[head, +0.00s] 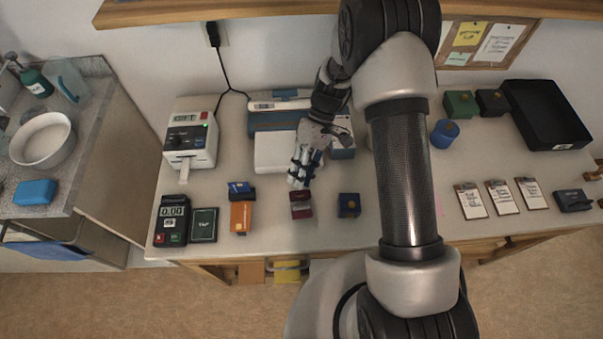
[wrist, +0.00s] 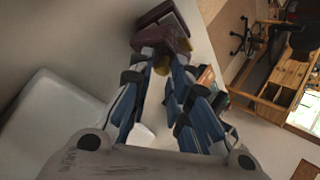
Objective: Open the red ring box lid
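The red ring box (head: 301,205) sits near the front edge of the table in the head view. It also shows at the top of the wrist view (wrist: 158,36), where two dark red parts appear, one beyond the other, with a gold-brown piece (wrist: 161,64) on the near side. I cannot tell for sure how far the lid is raised. My gripper (head: 299,181) is just behind the box, pointing down at it. In the wrist view its blue fingers (wrist: 164,60) are apart, with the tips close to the box's near part; contact is unclear.
A blue box (head: 349,206) stands to the right and an orange box (head: 240,217) to the left. A white case (head: 278,152) lies behind my gripper. A card terminal (head: 171,221) and label printer (head: 190,138) stand farther left. Bare tabletop lies between the small boxes.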

